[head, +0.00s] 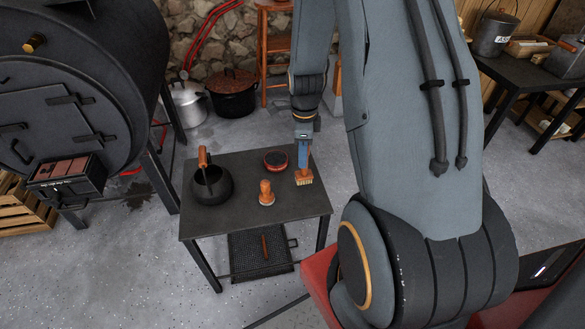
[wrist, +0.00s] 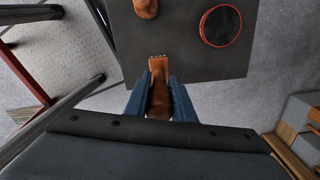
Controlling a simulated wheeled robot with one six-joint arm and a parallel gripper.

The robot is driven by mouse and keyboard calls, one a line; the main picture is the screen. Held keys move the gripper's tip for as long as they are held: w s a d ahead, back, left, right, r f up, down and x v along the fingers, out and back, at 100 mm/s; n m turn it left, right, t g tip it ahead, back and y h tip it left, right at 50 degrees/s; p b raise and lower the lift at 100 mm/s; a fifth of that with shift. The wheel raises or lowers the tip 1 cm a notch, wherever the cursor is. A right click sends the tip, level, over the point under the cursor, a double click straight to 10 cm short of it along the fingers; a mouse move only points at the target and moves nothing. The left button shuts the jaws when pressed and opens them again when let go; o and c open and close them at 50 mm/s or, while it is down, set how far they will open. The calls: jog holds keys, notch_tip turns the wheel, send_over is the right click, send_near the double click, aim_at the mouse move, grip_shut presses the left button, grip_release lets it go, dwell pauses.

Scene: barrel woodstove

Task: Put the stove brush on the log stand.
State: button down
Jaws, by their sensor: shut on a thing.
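The stove brush (head: 304,177) has an orange-brown wooden body and pale bristles facing down. My gripper (head: 303,150) is shut on its handle and holds it bristles down over the right back part of a low dark table (head: 225,225). Whether the bristles touch the top I cannot tell. In the wrist view the brush (wrist: 158,72) sits between the blue fingers (wrist: 158,95), its far end over the dark tabletop (wrist: 180,62). No other thing is clearly a log stand; this table may be it, but I cannot be sure.
A black barrel stove (head: 75,95) stands left. A wooden stool (head: 265,50) is behind. The table's front right is clear.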

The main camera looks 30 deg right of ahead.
jog(key=shift+f, duration=2.5)
jog(key=shift+f, duration=0.1)
jog(key=c, duration=1.5)
grip_release()
